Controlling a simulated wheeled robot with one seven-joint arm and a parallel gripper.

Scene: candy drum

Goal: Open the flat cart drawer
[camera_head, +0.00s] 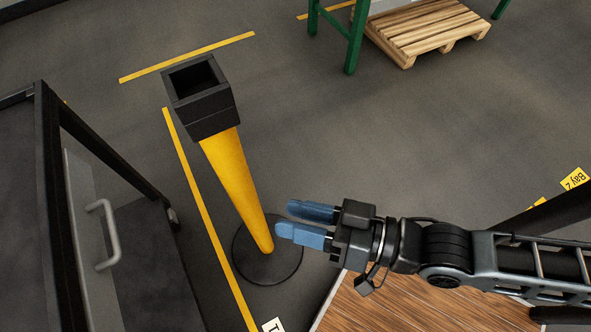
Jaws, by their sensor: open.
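A dark cart (52,205) with a black frame stands at the left edge, partly cut off by the picture. A light grey drawer front (82,200) shows inside its frame, with a grey bar handle (106,236) on its right side. I cannot tell from this view how far the drawer sits in or out. My gripper (285,219) has blue fingers, spread apart and empty, pointing left. It is well to the right of the handle and touches nothing that I can see.
A yellow post (233,180) with a black square bin top (201,95) and round black base (268,258) stands between my gripper and the cart. A wooden pallet (425,28) and green legs (355,40) are at the back.

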